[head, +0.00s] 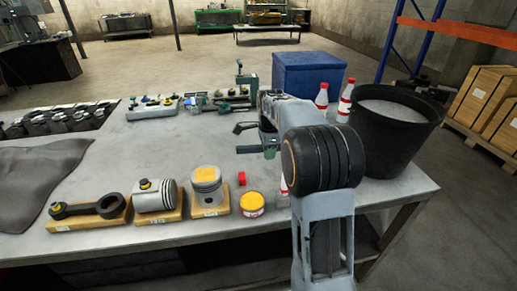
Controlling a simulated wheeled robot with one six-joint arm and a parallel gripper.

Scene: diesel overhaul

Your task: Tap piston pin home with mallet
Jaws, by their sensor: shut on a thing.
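A grey piston (157,196) lies on its side on a wooden block, with a small yellow-and-dark piece (145,185) at its left end; I cannot tell if this is the pin. A second piston (206,184) stands upright on another block. A connecting rod (88,208) lies on a third block at the left, also with a yellow-topped piece. My gripper (248,138) is over the middle of the bench, behind the upright piston and apart from it. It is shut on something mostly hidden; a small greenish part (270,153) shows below. I cannot make out a mallet clearly.
A black bucket (395,112), red-and-white bottles (345,100) and a blue box (307,76) are at the right. Tool trays (152,108) are behind. The bench middle (165,150) is clear.

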